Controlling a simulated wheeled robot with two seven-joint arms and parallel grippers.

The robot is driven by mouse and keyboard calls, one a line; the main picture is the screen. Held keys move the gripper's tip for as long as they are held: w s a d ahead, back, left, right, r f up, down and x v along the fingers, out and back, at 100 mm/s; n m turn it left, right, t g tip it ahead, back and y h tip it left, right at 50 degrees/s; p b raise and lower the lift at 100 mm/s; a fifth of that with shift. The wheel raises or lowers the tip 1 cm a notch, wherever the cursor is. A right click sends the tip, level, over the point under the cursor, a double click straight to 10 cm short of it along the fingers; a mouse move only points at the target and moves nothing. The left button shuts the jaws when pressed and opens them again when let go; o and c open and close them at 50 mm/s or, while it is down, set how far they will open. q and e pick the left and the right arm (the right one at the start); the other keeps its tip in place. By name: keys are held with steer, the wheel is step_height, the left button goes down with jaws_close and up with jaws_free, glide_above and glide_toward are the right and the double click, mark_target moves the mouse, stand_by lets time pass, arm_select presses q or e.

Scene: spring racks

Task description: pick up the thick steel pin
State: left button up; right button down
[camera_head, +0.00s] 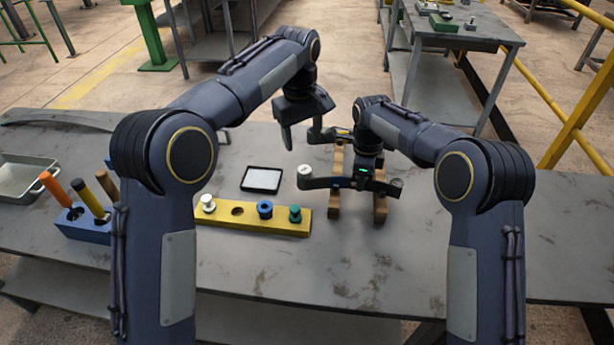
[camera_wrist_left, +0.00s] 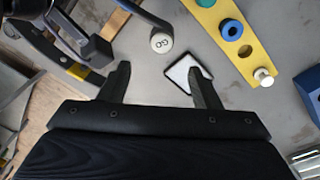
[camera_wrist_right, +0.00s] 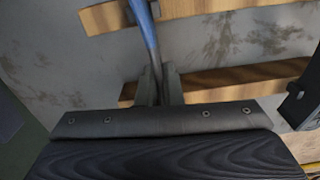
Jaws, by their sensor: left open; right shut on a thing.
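A pale pin with a wide round head (camera_head: 207,203) stands in the left end of a yellow holed board (camera_head: 222,213); it also shows in the left wrist view (camera_wrist_left: 265,77). I cannot tell whether it is the thick steel pin. The board also holds an empty hole, a blue bushing (camera_head: 265,209) and a green piece (camera_head: 295,213). My left gripper (camera_head: 303,132) is open and empty above the table, behind the board.
Two wooden blocks (camera_head: 380,208) lie under the bar. A black-framed white card (camera_head: 262,179) lies behind the board. A blue rack (camera_head: 82,226) with several upright handles and a grey tray (camera_head: 22,180) stand at left. The front right of the table is clear.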

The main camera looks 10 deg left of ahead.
arm_select(q)
steer(key=r+m, duration=0.1)
steer(key=m, duration=0.7)
arm_select(e)
steer(key=shift+r, duration=0.1)
arm_select(q)
steer(key=m, duration=0.4)
glide_above(304, 170)
steer(key=shift+t, duration=0.4)
steer(key=f, duration=0.6)
steer(key=shift+s, duration=0.35)
steer(key=f, duration=0.5)
steer(key=shift+w, duration=0.3)
